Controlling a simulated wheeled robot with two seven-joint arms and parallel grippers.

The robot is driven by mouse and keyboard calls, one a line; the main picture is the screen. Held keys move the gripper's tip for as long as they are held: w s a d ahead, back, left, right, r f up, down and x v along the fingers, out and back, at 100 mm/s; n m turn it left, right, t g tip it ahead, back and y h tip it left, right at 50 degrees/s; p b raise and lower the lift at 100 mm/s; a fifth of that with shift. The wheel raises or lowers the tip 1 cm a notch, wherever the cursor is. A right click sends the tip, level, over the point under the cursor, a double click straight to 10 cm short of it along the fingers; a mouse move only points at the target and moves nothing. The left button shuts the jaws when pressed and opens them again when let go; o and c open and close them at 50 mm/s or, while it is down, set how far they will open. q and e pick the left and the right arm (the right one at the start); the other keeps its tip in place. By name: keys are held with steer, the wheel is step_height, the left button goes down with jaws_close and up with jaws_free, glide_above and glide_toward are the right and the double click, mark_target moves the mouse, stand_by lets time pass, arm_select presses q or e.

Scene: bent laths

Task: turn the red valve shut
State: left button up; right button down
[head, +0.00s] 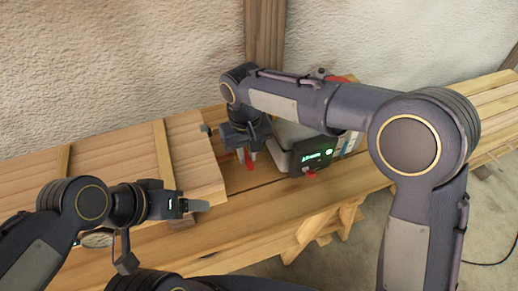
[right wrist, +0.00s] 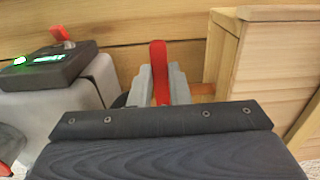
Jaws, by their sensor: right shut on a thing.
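The red valve's lever (right wrist: 158,70) stands upright between the grey fingers of my right gripper (right wrist: 160,85) in the right wrist view. The gripper is shut on it. In the head view my right gripper (head: 246,160) points down at the bench beside a grey box, and only a bit of red shows at its fingers. The valve's body is hidden. My left gripper (head: 196,205) is low on the left over the planks, apart from the valve; its finger gap cannot be made out.
A grey box with a dark, green-lit panel (head: 314,156) stands just right of my right gripper; a red part shows on the panel. A raised wooden board (head: 195,150) lies close on the left. The plank bench (head: 250,225) is bare in front.

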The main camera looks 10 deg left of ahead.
mark_target(247, 159)
stand_by(0.5)
steer(key=c, duration=1.4)
jaws_free()
steer(key=shift+o, duration=0.2)
steer(key=shift+r, duration=0.1)
step_height(247, 159, up, 8)
steer(key=shift+f, duration=0.2)
